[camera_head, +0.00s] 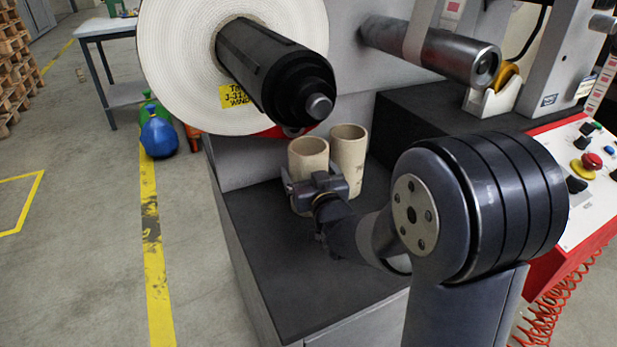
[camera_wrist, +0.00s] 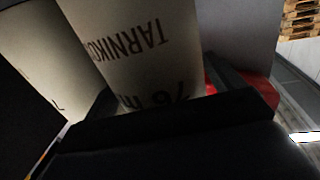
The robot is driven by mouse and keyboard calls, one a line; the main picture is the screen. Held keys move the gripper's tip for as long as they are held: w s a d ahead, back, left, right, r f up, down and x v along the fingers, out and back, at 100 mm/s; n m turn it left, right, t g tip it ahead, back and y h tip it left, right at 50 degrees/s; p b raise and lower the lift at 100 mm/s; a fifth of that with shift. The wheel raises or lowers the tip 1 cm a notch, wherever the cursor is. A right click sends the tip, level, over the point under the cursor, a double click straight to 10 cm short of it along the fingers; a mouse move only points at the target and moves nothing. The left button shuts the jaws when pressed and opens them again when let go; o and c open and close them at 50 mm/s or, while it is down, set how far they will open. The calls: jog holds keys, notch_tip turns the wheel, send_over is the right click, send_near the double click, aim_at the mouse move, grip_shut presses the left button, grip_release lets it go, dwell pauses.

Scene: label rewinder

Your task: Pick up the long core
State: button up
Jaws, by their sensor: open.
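Two beige cardboard cores stand upright side by side on the dark machine deck (camera_head: 290,270). The left core (camera_head: 308,153) has my gripper (camera_head: 312,182) low at its near side. The right core (camera_head: 349,153) stands just behind and to the right; I cannot tell for sure which is longer. In the wrist view, a core with dark printing (camera_wrist: 140,45) stands between my open fingers, its lower end hidden by the gripper. The other core (camera_wrist: 35,50) is outside the fingers at the left.
A large white label roll (camera_head: 180,60) on a black spindle (camera_head: 270,70) hangs above and left of the cores. A steel shaft (camera_head: 430,50) juts out at upper right. A control panel (camera_head: 590,190) is at the right. The front deck is clear.

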jog(key=c, duration=0.9)
